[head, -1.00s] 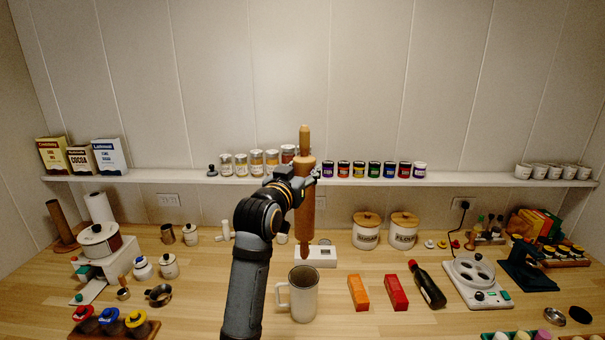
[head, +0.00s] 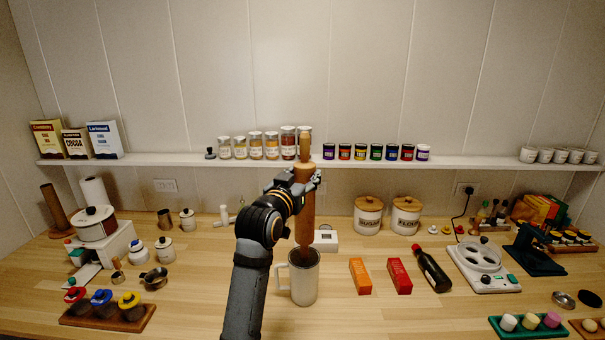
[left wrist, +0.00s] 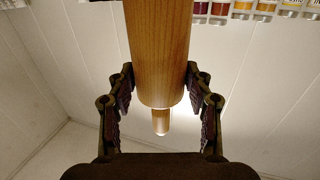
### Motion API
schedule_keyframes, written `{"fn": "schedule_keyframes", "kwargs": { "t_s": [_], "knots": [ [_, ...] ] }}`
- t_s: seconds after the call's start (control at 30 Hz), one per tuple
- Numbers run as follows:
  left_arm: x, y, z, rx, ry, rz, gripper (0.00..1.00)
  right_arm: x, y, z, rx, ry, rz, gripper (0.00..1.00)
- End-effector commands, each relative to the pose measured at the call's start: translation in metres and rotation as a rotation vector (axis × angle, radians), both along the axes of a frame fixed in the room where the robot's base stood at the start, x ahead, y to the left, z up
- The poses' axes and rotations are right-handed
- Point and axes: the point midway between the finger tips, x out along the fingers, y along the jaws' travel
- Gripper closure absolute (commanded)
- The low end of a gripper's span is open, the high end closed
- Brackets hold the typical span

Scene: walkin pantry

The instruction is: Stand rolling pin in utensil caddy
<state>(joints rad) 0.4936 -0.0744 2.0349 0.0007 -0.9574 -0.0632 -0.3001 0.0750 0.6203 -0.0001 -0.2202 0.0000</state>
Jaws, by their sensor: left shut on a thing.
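The wooden rolling pin (head: 305,210) stands nearly upright in my left gripper (head: 304,180), which is shut on its upper barrel. In the left wrist view, the rolling pin (left wrist: 158,60) passes between the two fingers of the left gripper (left wrist: 160,100), with one handle showing beyond the barrel. The utensil caddy (head: 304,285) is a pale mug-like crock with a handle on its left, upright on the counter. The pin's lower handle overlaps the caddy's mouth; its tip is hidden or dark there, so its depth cannot be told. My right gripper is not in view.
An orange box (head: 360,276), a red box (head: 399,276) and a dark bottle (head: 431,270) lie right of the caddy. A small white device (head: 325,241) sits behind it. Spice jars (head: 271,146) line the wall shelf (head: 190,161). Counter left of my arm is partly clear.

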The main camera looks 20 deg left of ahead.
Motion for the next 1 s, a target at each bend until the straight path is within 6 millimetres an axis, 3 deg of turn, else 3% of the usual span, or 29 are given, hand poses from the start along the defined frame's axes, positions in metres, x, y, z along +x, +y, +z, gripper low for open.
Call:
{"fn": "schedule_keyframes", "kwargs": {
  "t_s": [0.6, 1.0],
  "knots": [
    [0.000, 0.000, -0.056, 0.000, -0.004, 0.000, 1.00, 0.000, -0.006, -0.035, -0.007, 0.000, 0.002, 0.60],
    [0.000, 0.000, -0.070, 0.000, -0.004, 0.000, 1.00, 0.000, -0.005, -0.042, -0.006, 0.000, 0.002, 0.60]
  ]
}}
